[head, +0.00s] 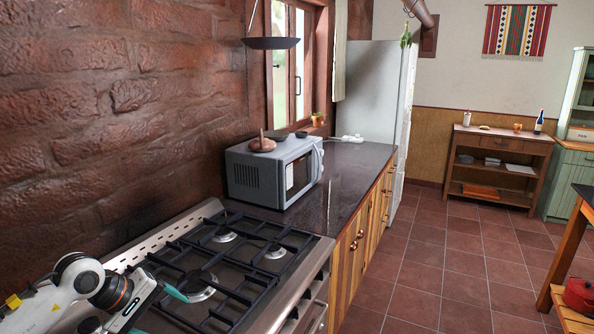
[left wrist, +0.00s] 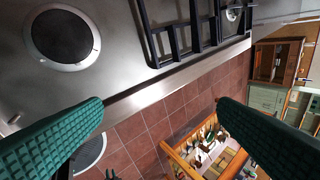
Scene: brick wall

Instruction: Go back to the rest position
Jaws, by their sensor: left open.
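My left gripper (head: 155,312) is at the lower left of the head view, over the near left part of the stove (head: 318,258). A teal fingertip points toward the burners. In the left wrist view both green finger pads of the gripper (left wrist: 158,102) stand wide apart with nothing between them. The stove's steel top and front edge (left wrist: 150,95) and part of its black grate (left wrist: 190,42) lie beyond the fingers. The gripper looks empty. My right gripper is in neither view.
A grey microwave (head: 255,178) stands on the dark counter (head: 345,180) beyond the stove. A dark pan (head: 271,43) hangs above. The brick wall (head: 110,120) borders the stove on the left. Tiled floor (head: 430,265) is open to the right, with a table (head: 565,260) at the right edge.

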